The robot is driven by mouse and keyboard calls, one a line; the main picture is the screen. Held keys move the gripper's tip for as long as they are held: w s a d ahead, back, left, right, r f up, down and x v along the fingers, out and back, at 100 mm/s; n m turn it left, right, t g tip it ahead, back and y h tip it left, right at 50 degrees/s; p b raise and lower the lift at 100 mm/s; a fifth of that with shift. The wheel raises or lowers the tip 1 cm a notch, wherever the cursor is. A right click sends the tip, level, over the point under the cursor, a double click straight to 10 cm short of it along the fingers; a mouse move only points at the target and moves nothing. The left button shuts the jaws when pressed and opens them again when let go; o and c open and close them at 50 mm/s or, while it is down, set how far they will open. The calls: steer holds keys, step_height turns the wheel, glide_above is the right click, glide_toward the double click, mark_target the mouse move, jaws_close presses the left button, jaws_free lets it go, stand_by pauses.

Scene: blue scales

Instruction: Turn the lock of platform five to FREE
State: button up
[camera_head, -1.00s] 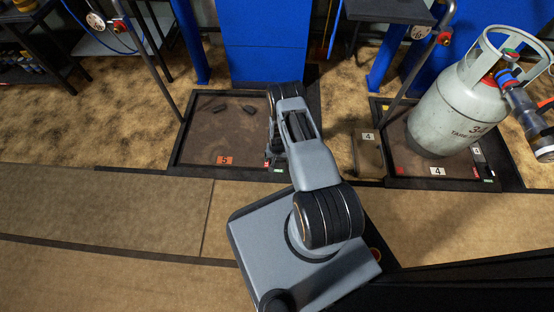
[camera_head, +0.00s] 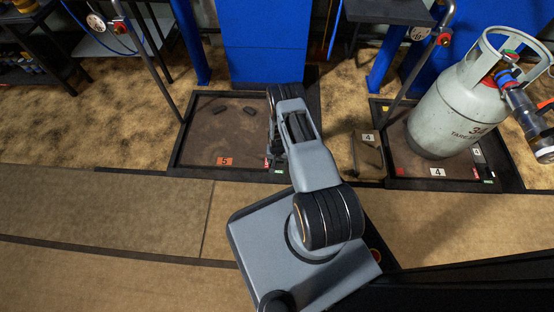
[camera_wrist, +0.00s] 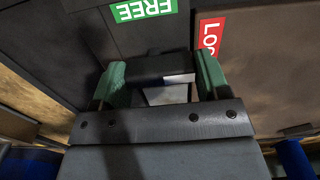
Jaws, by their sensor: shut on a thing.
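Platform five (camera_head: 190,163) is a dark, brown-topped square plate with an orange "5" label (camera_head: 224,161) on its front edge. My gripper (camera_wrist: 160,78) is at its front right corner, with green-padded fingers shut on the dark lock handle (camera_wrist: 158,67). In the wrist view, the green FREE label (camera_wrist: 143,9) lies just above the handle, upside down. The red label starting "LOC" (camera_wrist: 210,34) is to its upper right, partly hidden by the right finger. In the head view my arm covers most of the lock, so its exact angle is unclear.
Two small dark pieces (camera_head: 220,110) lie at the back of platform five. To the right, platform four (camera_head: 410,183) bears a grey gas cylinder (camera_head: 450,120). A pole (camera_head: 153,65) rises at platform five's left, and a blue column (camera_head: 266,40) stands behind it.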

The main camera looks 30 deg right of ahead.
steer(key=n, duration=0.4)
steer(key=shift+s+a, duration=0.1)
steer(key=n, duration=0.4)
steer(key=shift+s+n, duration=0.1)
steer(key=shift+n, duration=0.3)
steer(key=n, duration=0.4)
steer(key=shift+s, duration=0.1)
steer(key=n, duration=0.4)
steer(key=shift+d, duration=0.2)
steer(key=shift+n, duration=0.6)
steer(key=o, duration=0.9)
